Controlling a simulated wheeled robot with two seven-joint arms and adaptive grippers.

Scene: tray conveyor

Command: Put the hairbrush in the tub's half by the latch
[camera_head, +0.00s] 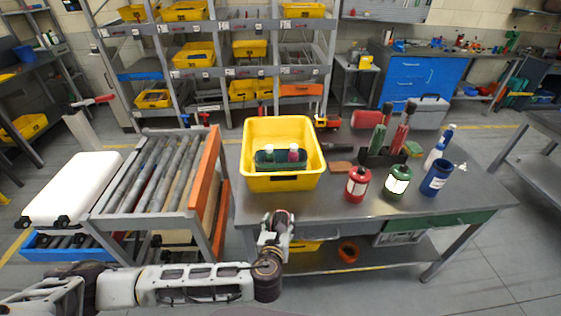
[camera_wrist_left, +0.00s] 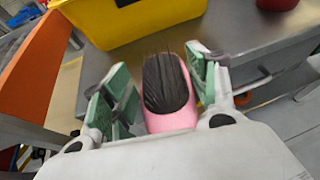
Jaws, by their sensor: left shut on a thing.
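The hairbrush (camera_wrist_left: 165,85) is pink with dark bristles and lies between the green-padded fingers of my left gripper (camera_wrist_left: 160,92) in the left wrist view. My left gripper, also in the head view (camera_head: 277,218), is shut on it at the front edge of the table, in front of the yellow tub. The hairbrush cannot be made out in the head view. The yellow tub (camera_head: 283,183) stands on the table and also shows in the left wrist view (camera_wrist_left: 150,27). A dark green container with bottles sits inside. My right gripper is not in view.
The grey table (camera_head: 320,208) also carries a red canister (camera_head: 357,186), a green canister (camera_head: 397,182), a blue cup (camera_head: 436,178) and a brown block (camera_head: 341,167). A roller conveyor (camera_head: 160,175) with an orange side stands left of the table.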

